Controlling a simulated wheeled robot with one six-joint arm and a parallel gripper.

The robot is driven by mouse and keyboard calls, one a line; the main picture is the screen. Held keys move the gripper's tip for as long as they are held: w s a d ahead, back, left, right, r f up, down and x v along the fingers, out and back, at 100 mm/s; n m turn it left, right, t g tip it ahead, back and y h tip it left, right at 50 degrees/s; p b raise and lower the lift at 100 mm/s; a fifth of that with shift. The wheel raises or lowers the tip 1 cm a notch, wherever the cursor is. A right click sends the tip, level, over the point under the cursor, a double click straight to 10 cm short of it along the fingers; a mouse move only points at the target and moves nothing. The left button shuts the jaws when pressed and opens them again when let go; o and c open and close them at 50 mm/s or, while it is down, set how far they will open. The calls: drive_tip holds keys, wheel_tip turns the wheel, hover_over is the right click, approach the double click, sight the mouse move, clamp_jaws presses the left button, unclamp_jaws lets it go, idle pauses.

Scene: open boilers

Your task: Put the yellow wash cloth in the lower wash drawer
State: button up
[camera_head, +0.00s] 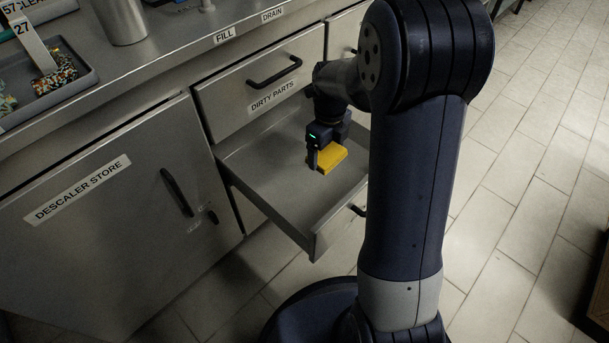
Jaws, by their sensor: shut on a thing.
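The yellow wash cloth (333,159) is a small folded block held at the tip of my gripper (318,163). My gripper is shut on it and points down over the open lower drawer (268,168). The drawer is pulled out, grey, shallow and otherwise looks empty. The cloth appears within the drawer's outline; I cannot tell whether it touches the drawer floor. My arm hides the drawer's right part.
A shut drawer labelled DIRTY PARTS (262,86) is above the open one. A shut DESCALER STORE door (110,215) is at left. The counter (165,60) holds a tray (85,84) and a metal cylinder (121,20).

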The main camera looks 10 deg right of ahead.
sight(324, 182)
wheel_tip(324, 182, down, 10)
drive_tip(key=b, duration=0.4)
drive_tip(key=shift+f, duration=0.1)
drive_tip(key=shift+f, duration=0.1)
drive_tip(key=shift+f, duration=0.1)
drive_tip(key=o, duration=0.7)
wheel_tip(324, 182, up, 12)
drive_tip(key=p, duration=0.4)
drive_tip(key=shift+r, duration=0.2)
